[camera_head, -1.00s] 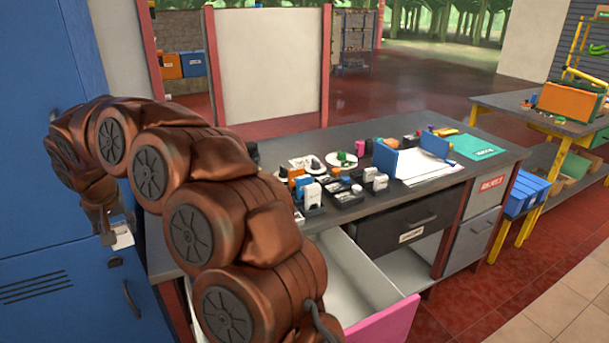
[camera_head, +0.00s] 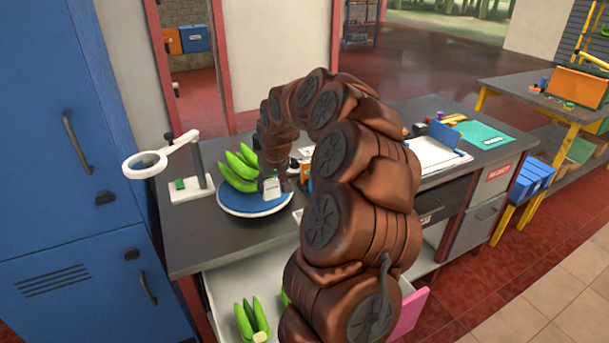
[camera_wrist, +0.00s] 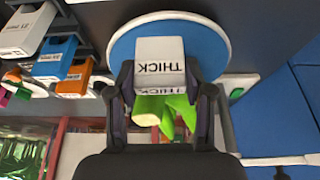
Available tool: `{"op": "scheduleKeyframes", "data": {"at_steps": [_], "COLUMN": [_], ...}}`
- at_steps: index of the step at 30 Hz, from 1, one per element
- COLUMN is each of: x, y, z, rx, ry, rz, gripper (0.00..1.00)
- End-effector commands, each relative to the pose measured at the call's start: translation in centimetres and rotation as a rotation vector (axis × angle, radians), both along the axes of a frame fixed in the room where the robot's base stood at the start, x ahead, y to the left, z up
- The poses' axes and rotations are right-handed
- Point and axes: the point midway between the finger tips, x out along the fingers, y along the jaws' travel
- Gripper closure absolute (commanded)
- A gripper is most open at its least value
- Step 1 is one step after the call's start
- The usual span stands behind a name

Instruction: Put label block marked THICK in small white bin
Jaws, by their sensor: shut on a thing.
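A white label block (camera_wrist: 161,68) marked THICK is between the fingers of my gripper (camera_wrist: 160,92) in the wrist view. The gripper is shut on it. In the head view the block (camera_head: 271,187) hangs from my gripper (camera_head: 272,180) above or near the blue round plate (camera_head: 238,201); the gap beneath it is hard to judge. The plate also shows beyond the block in the wrist view (camera_wrist: 128,52). I cannot pick out a small white bin for certain; my arm hides much of the table.
Green bananas (camera_head: 237,171) lie at the plate. A magnifier lamp (camera_head: 148,163) stands left of it. Below the table is an open white drawer (camera_head: 222,285) with green bananas (camera_head: 254,318) in it. White, blue and orange blocks (camera_wrist: 55,57) stand at left in the wrist view.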

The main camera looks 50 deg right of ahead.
Motion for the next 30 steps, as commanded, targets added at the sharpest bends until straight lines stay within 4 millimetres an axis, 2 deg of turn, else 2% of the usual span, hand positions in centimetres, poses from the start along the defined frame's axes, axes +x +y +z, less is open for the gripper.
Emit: {"op": "scheduleKeyframes", "data": {"at_steps": [1, 3, 6, 10, 20, 30], "x": [-1.2, -2.5, -4.1, -5.5, -6.1, -6.1], "y": [-1.7, -3.4, -5.3, -6.7, -7.4, -7.5], "z": [0.4, 0.2, 0.0, -0.2, -0.8, -3.1], "rx": [0.002, 0.001, 0.001, -0.001, -0.005, -0.005], "ry": [-0.003, -0.009, -0.015, -0.021, -0.025, -0.025], "rz": [-0.009, -0.009, -0.010, -0.009, -0.006, -0.008], "gripper": [0.80, 0.80, 0.80, 0.80, 0.80, 0.80]}}
